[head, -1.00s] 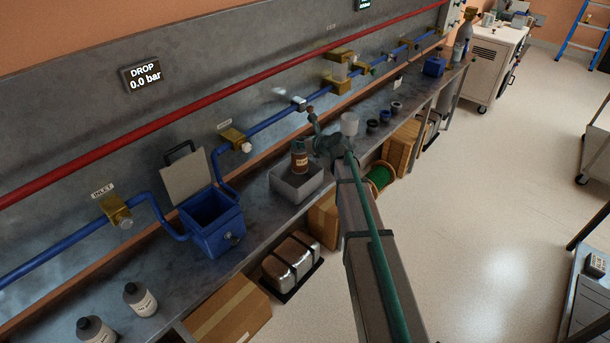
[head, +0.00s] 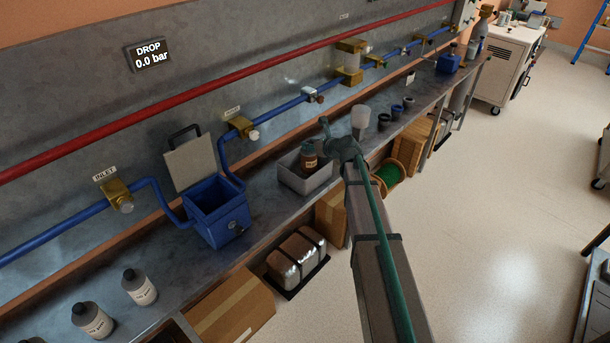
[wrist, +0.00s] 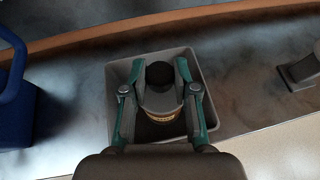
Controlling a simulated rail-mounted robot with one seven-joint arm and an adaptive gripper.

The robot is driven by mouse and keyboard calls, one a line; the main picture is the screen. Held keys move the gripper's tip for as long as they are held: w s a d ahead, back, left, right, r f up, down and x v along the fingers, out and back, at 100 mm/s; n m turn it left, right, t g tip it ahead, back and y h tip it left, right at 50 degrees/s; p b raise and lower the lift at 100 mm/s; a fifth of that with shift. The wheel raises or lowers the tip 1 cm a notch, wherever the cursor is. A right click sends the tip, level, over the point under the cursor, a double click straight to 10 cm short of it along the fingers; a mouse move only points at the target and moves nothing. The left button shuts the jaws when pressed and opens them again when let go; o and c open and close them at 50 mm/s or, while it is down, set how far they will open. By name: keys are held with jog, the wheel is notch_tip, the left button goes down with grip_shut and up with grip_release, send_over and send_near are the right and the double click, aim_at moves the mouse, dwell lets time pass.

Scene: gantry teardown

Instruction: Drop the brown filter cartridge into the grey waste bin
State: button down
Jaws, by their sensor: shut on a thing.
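The brown filter cartridge (head: 309,157), with a dark top and a printed label, is upright at the grey waste bin (head: 291,181), its lower part behind the bin's front wall. In the wrist view the cartridge (wrist: 161,100) is inside the outline of the bin (wrist: 121,72). My gripper (wrist: 160,78) is shut on it, one green-grey finger on each side. Whether the cartridge touches the bin floor cannot be told. In the head view my arm hides much of the gripper.
A blue filter housing (head: 217,228) with its lid (head: 190,163) raised stands left of the bin. A white cup (head: 360,117) and dark rings are to the right. A blue pipe (head: 282,120) runs along the wall behind. Grey bottles (head: 139,286) stand at the front left.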

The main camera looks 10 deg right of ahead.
jog(key=c, duration=0.8)
grip_release()
jog(key=shift+s, duration=0.1)
jog(key=v, duration=1.2)
